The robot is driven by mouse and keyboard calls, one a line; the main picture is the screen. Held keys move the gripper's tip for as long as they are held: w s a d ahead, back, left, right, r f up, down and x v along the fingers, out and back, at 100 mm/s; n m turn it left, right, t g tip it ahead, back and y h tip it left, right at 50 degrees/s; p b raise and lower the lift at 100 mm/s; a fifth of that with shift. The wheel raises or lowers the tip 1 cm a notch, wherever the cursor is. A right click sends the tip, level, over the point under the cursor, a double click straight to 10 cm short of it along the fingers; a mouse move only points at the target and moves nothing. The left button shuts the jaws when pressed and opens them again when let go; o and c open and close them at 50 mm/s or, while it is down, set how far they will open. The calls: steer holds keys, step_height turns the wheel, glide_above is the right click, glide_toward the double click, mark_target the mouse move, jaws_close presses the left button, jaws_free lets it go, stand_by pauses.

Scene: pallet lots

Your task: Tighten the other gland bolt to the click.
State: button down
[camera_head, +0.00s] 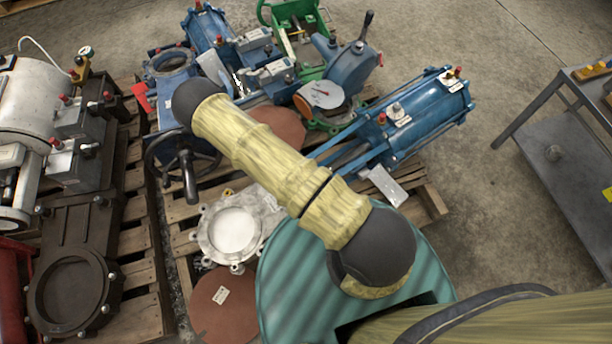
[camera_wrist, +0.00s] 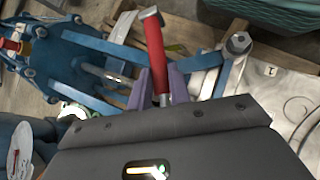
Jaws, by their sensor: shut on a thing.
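In the wrist view my gripper (camera_wrist: 160,88), with purple fingers, is shut on a red-handled tool (camera_wrist: 155,52) with a flat silver head. The tool stands up between the fingers, tilted slightly left. A large hex bolt (camera_wrist: 238,42) on a blue bar is to its right, apart from the silver head. Blue yoke bars (camera_wrist: 105,46) and a metal stem (camera_wrist: 105,74) lie to the left. I cannot tell which parts are the gland bolts. In the head view my arm hides the gripper and tool; the blue valve with its cylinder (camera_head: 425,115) lies right of the arm.
Valves crowd a wooden pallet (camera_head: 430,200), including a green one (camera_head: 295,40) and a handwheel (camera_head: 185,160). A white-grey valve (camera_head: 35,95) stands on the left pallet. A grey cart (camera_head: 570,140) is at right. Concrete floor between pallet and cart is clear.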

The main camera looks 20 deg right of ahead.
steer(key=shift+s+a, duration=0.2)
steer(key=shift+s+a+m+g, duration=0.2)
steer(key=shift+m+g, duration=0.2)
steer(key=shift+m, duration=0.1)
steer(key=shift+s+a+m+y, duration=0.3)
steer(key=shift+a+m+y, duration=0.15)
steer(key=shift+m+y, duration=0.05)
stand_by(0.3)
steer(key=shift+s+a+f+m+g+y, duration=0.1)
steer(key=shift+s+a+m+g+y, duration=0.3)
steer(key=shift+a+m, duration=0.25)
steer(key=shift+s+a+f+m+g+y, duration=0.1)
steer(key=shift+s+a+m+g+y, duration=0.2)
steer(key=shift+a+m+g, duration=0.3)
stand_by(0.7)
steer(key=shift+a, duration=0.35)
stand_by(0.4)
steer(key=shift+s+a+m+y, duration=0.15)
steer(key=shift+a+m+y, duration=0.1)
steer(key=shift+m+y, duration=0.25)
steer(key=shift+s+a+m, duration=0.1)
steer(key=shift+a+m, duration=0.15)
steer(key=shift+a, duration=0.2)
steer(key=shift+s+a+m+g+y, duration=0.1)
steer(key=shift+a+m+g+y, duration=0.2)
steer(key=shift+a, duration=0.15)
